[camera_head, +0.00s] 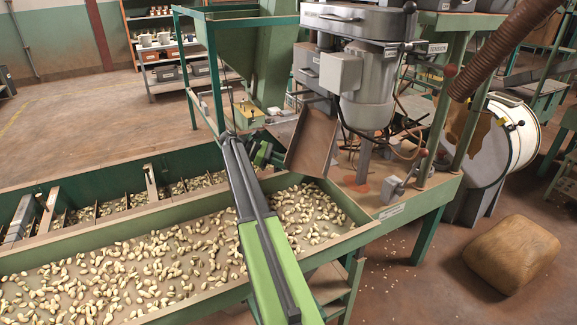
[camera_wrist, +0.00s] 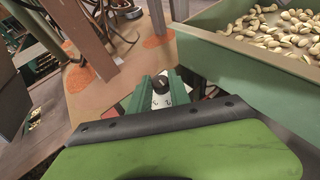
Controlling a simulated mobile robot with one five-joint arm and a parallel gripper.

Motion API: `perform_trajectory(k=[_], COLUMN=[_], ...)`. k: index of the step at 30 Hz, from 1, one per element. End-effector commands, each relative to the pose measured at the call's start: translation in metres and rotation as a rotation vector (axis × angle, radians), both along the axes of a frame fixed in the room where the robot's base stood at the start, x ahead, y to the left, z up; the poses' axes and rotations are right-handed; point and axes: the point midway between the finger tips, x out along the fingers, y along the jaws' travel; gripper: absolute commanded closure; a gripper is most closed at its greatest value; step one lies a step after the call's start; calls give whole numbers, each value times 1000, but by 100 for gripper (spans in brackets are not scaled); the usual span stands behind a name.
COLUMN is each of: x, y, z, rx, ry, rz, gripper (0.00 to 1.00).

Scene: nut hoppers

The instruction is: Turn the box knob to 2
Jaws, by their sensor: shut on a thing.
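A small dark round knob (camera_wrist: 161,84) shows in the wrist view above a pale plate (camera_wrist: 166,99) with small dark marks too small to read. My gripper (camera_wrist: 160,88) has its green fingers on either side of the knob and is shut on it. In the head view, my gripper (camera_head: 263,154) is at the far end of my green arm, beside the far edge of the nut trough. The knob is hidden in the head view, and its setting cannot be read.
A long green trough of nuts (camera_head: 345,232) lies under my arm. A tilted brown chute (camera_head: 312,140) and a grey machine (camera_head: 368,85) stand just right of my gripper. A brown sack (camera_head: 511,254) lies on the floor.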

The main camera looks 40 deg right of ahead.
Motion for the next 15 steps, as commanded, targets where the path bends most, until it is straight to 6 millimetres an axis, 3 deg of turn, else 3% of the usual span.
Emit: perform_trajectory(k=[13,14,15], x=[1,1,1], y=[0,0,0], z=[0,0,0], rx=[1,1,1], ry=[-1,-1,-1], rz=[-74,-74,-74], gripper=[100,73,68])
